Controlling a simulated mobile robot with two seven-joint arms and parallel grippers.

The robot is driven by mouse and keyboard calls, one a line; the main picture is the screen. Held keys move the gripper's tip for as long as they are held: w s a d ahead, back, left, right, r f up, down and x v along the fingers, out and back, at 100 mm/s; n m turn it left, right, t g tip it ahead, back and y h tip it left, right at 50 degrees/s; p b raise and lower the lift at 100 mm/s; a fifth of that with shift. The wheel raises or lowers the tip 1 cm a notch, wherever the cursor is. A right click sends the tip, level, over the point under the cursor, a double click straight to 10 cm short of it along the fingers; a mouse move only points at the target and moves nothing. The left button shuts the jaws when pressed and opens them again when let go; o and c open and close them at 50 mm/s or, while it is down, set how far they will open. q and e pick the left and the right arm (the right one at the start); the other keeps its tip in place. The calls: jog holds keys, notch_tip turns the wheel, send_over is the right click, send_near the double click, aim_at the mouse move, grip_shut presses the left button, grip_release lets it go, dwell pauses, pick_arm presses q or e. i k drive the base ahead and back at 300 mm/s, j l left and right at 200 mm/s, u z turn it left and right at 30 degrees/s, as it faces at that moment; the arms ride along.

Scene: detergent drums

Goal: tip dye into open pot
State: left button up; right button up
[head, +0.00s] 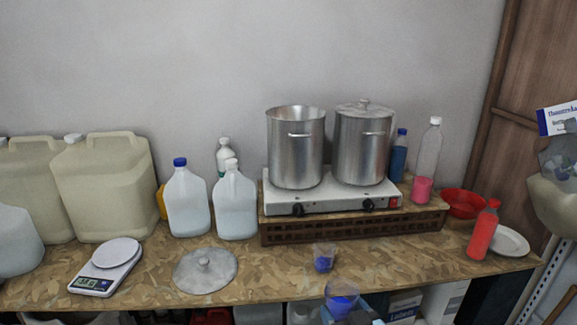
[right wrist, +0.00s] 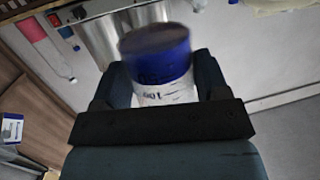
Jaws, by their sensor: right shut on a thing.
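The open pot (head: 296,148) is a tall steel pot at the left of the hotplate, with no lid on. My right gripper (right wrist: 160,78) is shut on a clear cup of blue dye (right wrist: 157,62), which shows in the right wrist view between the fingers, with printed marks on its wall. In the head view a cup with blue in it (head: 341,301) is low at the front edge, apart from the pot; it looks like the held one. A similar small clear cup (head: 323,258) with blue in it is just behind it. My left gripper is not in view.
A lidded pot (head: 362,145) shares the hotplate (head: 330,195). A loose lid (head: 205,270) and a scale (head: 107,266) lie to the left, before several jugs (head: 187,200). A red bottle (head: 482,232), a plate (head: 510,241) and a red bowl (head: 462,203) stand right.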

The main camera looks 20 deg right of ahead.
aim_at(295, 133)
jog(key=i+j, duration=0.45)
jog(key=j, duration=0.25)
jog(key=i+j+z, duration=0.1)
jog(key=i+j, duration=0.15)
jog(key=j, duration=0.1)
